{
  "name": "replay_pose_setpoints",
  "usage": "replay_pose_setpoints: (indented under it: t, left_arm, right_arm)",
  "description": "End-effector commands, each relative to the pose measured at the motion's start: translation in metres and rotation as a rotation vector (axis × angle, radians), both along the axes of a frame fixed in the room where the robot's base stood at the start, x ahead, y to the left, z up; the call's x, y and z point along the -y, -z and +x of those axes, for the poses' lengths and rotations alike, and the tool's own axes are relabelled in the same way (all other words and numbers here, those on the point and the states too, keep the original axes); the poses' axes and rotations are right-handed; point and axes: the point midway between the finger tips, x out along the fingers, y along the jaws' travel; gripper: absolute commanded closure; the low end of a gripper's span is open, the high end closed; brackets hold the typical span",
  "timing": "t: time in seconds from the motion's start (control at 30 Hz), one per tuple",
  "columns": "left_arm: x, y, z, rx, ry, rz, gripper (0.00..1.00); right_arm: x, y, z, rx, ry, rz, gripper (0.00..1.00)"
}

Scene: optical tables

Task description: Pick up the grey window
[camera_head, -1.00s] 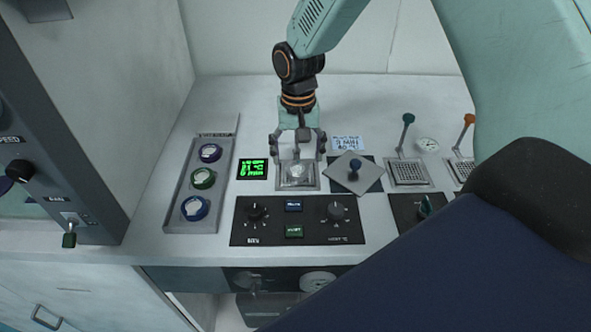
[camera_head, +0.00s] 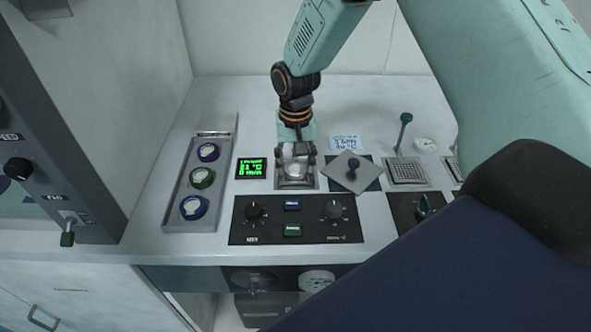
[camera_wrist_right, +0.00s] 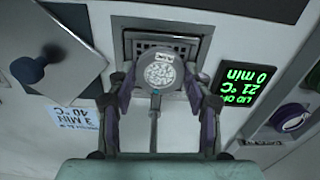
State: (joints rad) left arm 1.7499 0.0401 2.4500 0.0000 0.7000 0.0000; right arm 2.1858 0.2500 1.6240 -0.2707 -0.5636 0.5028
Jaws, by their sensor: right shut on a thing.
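The grey window, a round pale disc with a speckled face (camera_wrist_right: 160,72), is between the fingers of my right gripper (camera_wrist_right: 162,82) in the right wrist view. Behind it is the dark square well (camera_wrist_right: 140,48) with a grated floor. In the head view my right gripper (camera_head: 296,157) points down over the same well (camera_head: 296,185), shut on the window (camera_head: 296,171), which the fingers partly cover. I cannot tell whether the window is clear of the well floor. My left gripper is not in view.
A tray (camera_head: 181,216) with purple, green and blue rimmed round pieces lies left. A green display (camera_head: 252,168) is beside the well. A grey lid with a blue knob (camera_head: 353,170) lies to the right. A black control panel (camera_head: 296,212) is in front.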

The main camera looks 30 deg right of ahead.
Motion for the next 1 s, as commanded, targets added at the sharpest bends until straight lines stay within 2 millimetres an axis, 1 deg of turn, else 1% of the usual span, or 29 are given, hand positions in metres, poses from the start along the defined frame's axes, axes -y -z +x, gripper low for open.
replay_pose_setpoints:
  t: [0.03,0.23,0.43,0.53,0.67,0.9,1.0]
  left_arm:
    - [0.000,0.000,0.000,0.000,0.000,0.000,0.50]
    - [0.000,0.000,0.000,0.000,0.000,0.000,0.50]
    - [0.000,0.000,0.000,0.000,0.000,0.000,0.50]
    - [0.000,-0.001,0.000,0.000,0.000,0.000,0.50]
    - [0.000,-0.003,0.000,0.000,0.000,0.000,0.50]
    - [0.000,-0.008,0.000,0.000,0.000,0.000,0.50]
    - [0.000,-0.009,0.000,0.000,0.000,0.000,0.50]
  right_arm:
    - [0.000,0.000,0.000,0.000,0.000,0.000,0.63]
    - [0.000,0.000,0.000,0.000,0.000,0.000,0.80]
    - [0.000,0.000,0.000,0.000,0.000,0.000,0.81]
    - [0.000,-0.005,0.000,0.001,0.000,0.000,0.81]
    - [0.000,-0.024,0.001,0.006,0.000,0.000,0.81]
    - [0.000,-0.072,0.001,0.004,0.000,0.000,0.81]
    - [0.000,-0.086,0.001,0.003,0.000,0.000,0.81]
